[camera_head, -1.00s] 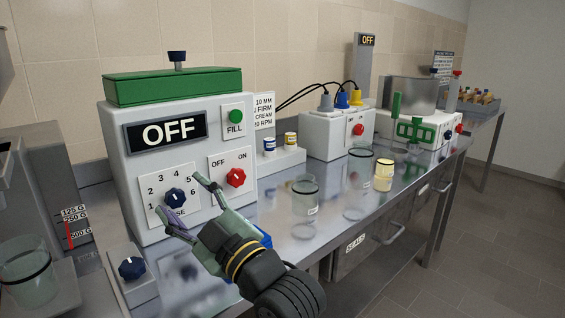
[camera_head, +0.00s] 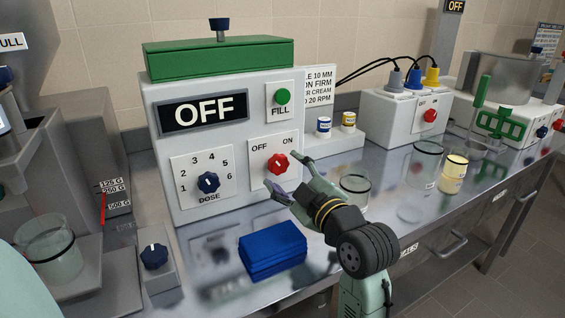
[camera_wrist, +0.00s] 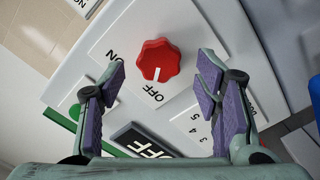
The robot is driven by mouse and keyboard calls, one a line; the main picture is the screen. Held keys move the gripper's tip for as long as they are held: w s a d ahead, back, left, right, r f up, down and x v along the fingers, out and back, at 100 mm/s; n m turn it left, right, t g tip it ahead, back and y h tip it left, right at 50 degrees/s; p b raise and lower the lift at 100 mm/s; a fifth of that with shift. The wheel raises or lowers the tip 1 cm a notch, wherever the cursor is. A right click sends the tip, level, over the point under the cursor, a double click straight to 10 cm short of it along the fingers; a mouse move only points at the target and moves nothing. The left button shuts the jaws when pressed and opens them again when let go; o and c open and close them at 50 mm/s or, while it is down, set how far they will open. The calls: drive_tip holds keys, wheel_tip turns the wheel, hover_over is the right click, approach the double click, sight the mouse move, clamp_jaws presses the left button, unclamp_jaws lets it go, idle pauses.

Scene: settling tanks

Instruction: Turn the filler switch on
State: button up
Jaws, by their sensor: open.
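The filler is a white box (camera_head: 155,105) with a green top and a display (camera_head: 203,112) that reads OFF. Its switch is a red knob (camera_head: 278,163) on a plate marked OFF and ON; in the wrist view the knob (camera_wrist: 158,61) has its white mark toward OFF. My gripper (camera_head: 285,174) is open and empty, just in front of the knob. In the wrist view my gripper (camera_wrist: 163,82) has its two purple pads on either side of the knob, apart from it.
A dose dial (camera_head: 209,183) and a green FILL button (camera_head: 283,97) share the panel. A glass jar (camera_head: 355,190) stands right of my gripper, and a small dial box (camera_head: 155,258) stands at left.

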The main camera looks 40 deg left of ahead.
sight(281, 166)
drive_tip(key=shift+x, duration=1.55)
drive_tip(key=c, duration=1.1)
